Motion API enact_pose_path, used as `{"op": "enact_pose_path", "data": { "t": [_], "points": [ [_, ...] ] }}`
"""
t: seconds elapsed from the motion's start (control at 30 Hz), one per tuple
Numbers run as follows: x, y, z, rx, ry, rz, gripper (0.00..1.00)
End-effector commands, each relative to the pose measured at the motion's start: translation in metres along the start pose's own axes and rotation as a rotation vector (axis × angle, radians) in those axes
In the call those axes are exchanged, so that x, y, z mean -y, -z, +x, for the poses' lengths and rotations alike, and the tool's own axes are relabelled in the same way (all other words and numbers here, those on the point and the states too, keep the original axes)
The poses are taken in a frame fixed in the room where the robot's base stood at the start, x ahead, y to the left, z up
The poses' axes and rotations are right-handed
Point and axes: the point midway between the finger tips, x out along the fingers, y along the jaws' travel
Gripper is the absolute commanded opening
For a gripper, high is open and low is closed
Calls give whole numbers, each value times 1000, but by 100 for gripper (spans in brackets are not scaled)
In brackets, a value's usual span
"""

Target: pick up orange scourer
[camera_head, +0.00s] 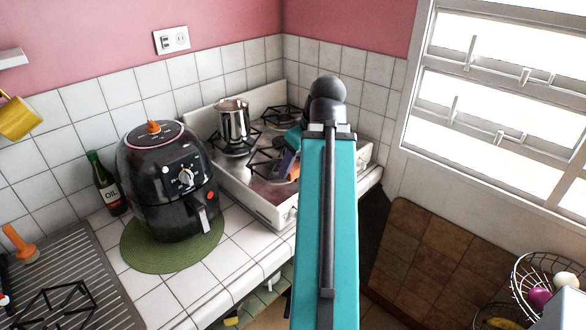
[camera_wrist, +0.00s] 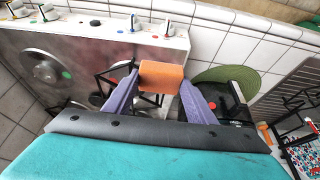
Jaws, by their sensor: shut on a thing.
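The orange scourer (camera_wrist: 163,76) is a small block held between the two purple fingers of my gripper (camera_wrist: 160,82) in the wrist view. The fingers press on its left and right sides. In the head view a small orange part of the scourer (camera_head: 295,171) shows beside a purple finger of my gripper (camera_head: 289,165), over the stove. My teal arm hides much of the gripper there. I cannot tell how far the scourer is above the stove top.
The white stove (camera_head: 264,203) has black pot grates and a steel pot (camera_head: 233,121) at the back. A black air fryer (camera_head: 167,185) stands on a green mat (camera_head: 138,254) left of it. An oil bottle (camera_head: 105,184) stands behind. A wire basket (camera_head: 522,285) is at the lower right.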

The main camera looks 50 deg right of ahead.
Motion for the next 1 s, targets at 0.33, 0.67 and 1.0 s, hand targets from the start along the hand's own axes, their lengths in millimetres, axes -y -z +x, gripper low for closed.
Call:
{"op": "enact_pose_path", "data": {
  "t": [0.33,0.67,1.0],
  "points": [
    [4,-8,-3,0,0,0,26],
    [5,-8,-4,1,1,0,26],
    [5,-8,-4,1,1,-1,47]
  ]
}}
